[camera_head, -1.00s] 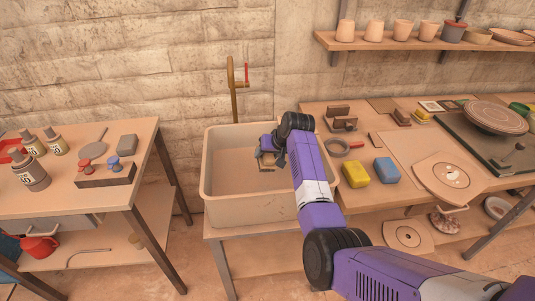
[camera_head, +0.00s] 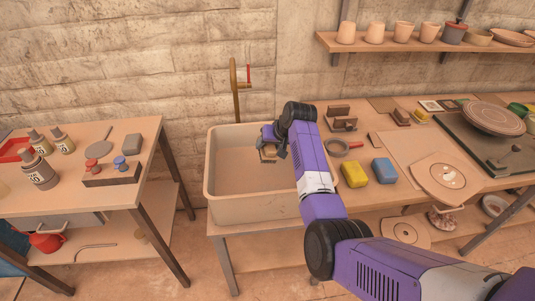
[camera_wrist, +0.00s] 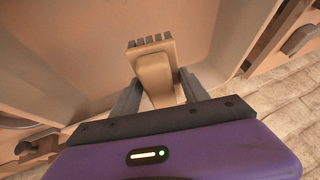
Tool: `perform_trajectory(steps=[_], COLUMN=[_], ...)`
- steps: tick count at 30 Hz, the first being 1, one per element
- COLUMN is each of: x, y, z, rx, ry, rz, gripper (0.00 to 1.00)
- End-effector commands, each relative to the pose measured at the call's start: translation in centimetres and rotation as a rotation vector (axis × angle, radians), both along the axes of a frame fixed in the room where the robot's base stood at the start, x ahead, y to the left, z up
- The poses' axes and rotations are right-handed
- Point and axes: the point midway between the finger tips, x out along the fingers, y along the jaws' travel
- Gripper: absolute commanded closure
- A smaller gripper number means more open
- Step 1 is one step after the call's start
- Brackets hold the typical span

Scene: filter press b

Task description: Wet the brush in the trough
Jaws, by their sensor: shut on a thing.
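The gripper (camera_wrist: 161,90) is shut on the tan brush (camera_wrist: 156,75), whose broad head with a row of tufts points away from the palm. The brush also shows small in the head view (camera_head: 268,154). The trough's inner surface fills much of the wrist view. I cannot tell where the water surface is, or whether the bristles touch it.
The left bench (camera_head: 60,185) holds bottles and small tools.

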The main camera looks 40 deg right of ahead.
Motion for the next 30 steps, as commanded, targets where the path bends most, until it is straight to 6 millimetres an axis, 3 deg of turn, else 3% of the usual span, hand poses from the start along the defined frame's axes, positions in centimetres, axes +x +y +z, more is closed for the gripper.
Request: perform_trajectory(steps=[21,30], x=[0.0,0.0], y=[0.0,0.0], z=[5.5,5.7], rx=[-0.002,0.0], ry=[-0.002,-0.001], rz=[0.0,0.0], gripper=[0.8,0.8])
